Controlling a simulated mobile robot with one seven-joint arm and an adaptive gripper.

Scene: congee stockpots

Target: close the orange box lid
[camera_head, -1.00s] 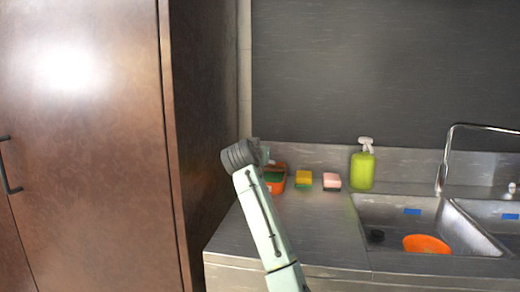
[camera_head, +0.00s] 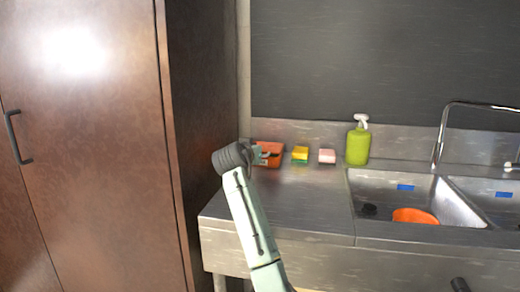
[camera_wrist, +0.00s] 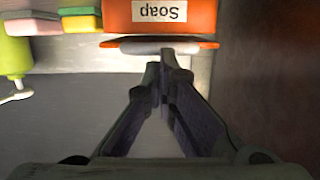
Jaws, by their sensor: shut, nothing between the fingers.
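The orange box (camera_head: 268,148) stands on the steel counter at the cabinet end, partly hidden by my gripper (camera_head: 262,156) in the head view. A broad orange face shows on top, and the green inside is no longer seen. In the wrist view the box (camera_wrist: 120,14) fills the top middle, with an upside-down "Soap" label (camera_wrist: 160,11). An orange strip with a pale middle (camera_wrist: 118,45) lies just below it. My gripper (camera_wrist: 164,62) is shut and empty, its tips at or very near this strip. I cannot tell whether they touch, or whether the lid is fully down.
Further right is a sink (camera_head: 365,190) with an orange bowl (camera_head: 414,216). A tall brown cabinet (camera_head: 90,150) stands close on the left.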

